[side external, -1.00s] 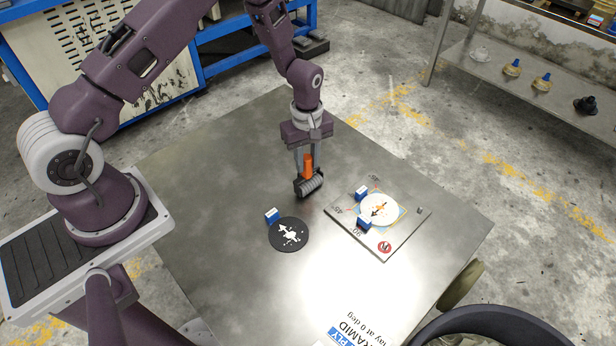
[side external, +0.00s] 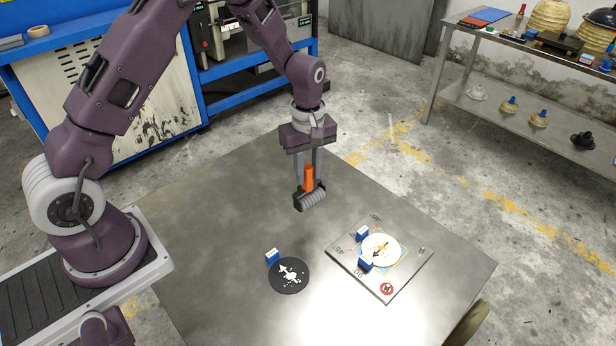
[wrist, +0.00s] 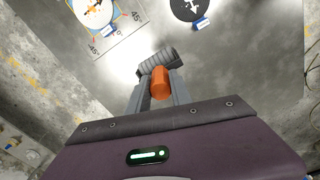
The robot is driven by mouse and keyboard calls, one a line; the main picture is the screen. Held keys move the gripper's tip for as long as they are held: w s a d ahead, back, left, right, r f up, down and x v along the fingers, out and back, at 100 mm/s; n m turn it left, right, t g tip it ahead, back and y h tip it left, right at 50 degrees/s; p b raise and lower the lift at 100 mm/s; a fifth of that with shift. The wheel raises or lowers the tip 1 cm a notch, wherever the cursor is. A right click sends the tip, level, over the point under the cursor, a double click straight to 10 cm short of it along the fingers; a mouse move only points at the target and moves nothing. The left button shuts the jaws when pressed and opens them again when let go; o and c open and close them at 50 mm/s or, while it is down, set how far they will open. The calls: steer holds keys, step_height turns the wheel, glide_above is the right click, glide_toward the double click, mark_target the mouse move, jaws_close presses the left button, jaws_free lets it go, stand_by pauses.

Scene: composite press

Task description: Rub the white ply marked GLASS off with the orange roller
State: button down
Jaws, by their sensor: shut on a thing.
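My gripper (side external: 308,182) is shut on the orange roller's upright handle (side external: 307,178). The roller's grey ribbed drum (side external: 311,200) hangs below, apparently clear of the table. In the wrist view the handle (wrist: 161,84) sits between my fingers, with the drum (wrist: 157,60) past it. The round white ply (side external: 388,244) lies on the square board, right of and nearer the camera than the roller. It has a dark arrow and an orange mark; its lettering is too small to read. In the wrist view the ply (wrist: 88,12) is cut off at the top left.
The grey board (side external: 398,276) has angle marks and a small peg at one corner. A blue block (side external: 361,234) and another (side external: 366,263) stand by the ply. A black disc (side external: 291,285) lies to the left, beside a third blue block (side external: 272,256). The table between is bare.

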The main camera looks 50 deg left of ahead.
steer(key=c, duration=1.7)
jaws_free()
jaws_close()
steer(key=w+d+f+n, duration=0.1)
steer(key=w+d+n, duration=0.3)
steer(key=d, duration=0.4)
steer(key=w+d+f+n, duration=0.1)
steer(key=w+d+n, duration=0.35)
steer(key=d, duration=0.35)
steer(key=shift+n, duration=0.25)
steer(key=shift+s+f, duration=0.2)
steer(key=shift+f, duration=1.1)
steer(key=shift+s+f, duration=0.2)
steer(key=shift+f, duration=1.1)
